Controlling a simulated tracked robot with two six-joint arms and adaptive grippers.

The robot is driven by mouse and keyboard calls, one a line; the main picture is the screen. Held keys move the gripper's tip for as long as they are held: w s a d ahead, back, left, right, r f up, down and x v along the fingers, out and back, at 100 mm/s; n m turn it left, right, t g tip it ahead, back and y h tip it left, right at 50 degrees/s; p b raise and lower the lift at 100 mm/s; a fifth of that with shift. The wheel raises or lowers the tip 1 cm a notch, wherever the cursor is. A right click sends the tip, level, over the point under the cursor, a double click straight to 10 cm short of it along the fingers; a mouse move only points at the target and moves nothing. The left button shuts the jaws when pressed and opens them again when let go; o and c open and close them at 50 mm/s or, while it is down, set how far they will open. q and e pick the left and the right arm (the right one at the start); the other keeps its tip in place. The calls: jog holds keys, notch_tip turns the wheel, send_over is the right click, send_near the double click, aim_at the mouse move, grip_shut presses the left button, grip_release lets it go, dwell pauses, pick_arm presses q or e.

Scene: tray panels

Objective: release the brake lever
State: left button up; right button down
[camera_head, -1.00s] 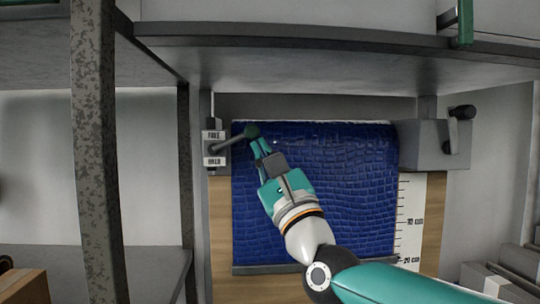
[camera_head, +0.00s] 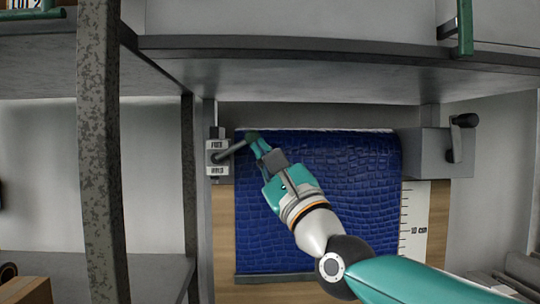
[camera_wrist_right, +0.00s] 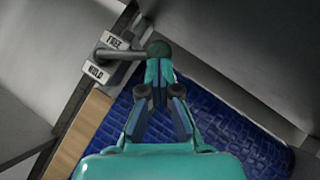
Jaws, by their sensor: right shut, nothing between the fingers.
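The brake lever (camera_head: 233,149) is a grey rod with a round dark green knob. It runs right and slightly up from a plate (camera_head: 218,158) marked FREE above and HOLD below. The lever (camera_wrist_right: 125,54) also shows in the wrist view, with its knob (camera_wrist_right: 158,49) at the fingertips. My right gripper (camera_head: 257,143) is shut and empty, its tips close against the knob from below right. In the wrist view the tips of the right gripper (camera_wrist_right: 160,72) overlap the knob's lower edge; I cannot tell if they touch. My left gripper is not in view.
A blue crocodile-textured sheet (camera_head: 350,180) hangs behind my arm, beside a ruler strip (camera_head: 415,215). A grey box with a dark crank (camera_head: 458,140) is at right. A shelf (camera_head: 330,68) overhangs the lever. A metal post (camera_head: 97,150) stands at left.

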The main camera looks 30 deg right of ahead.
jog(key=w+d+f+b+v, duration=0.1)
jog(key=f+b+v, duration=0.1)
jog(key=b+v, duration=0.8)
jog(key=shift+s+d+f, duration=0.35)
jog(key=shift+s+f, duration=0.45)
jog(key=shift+s, duration=0.35)
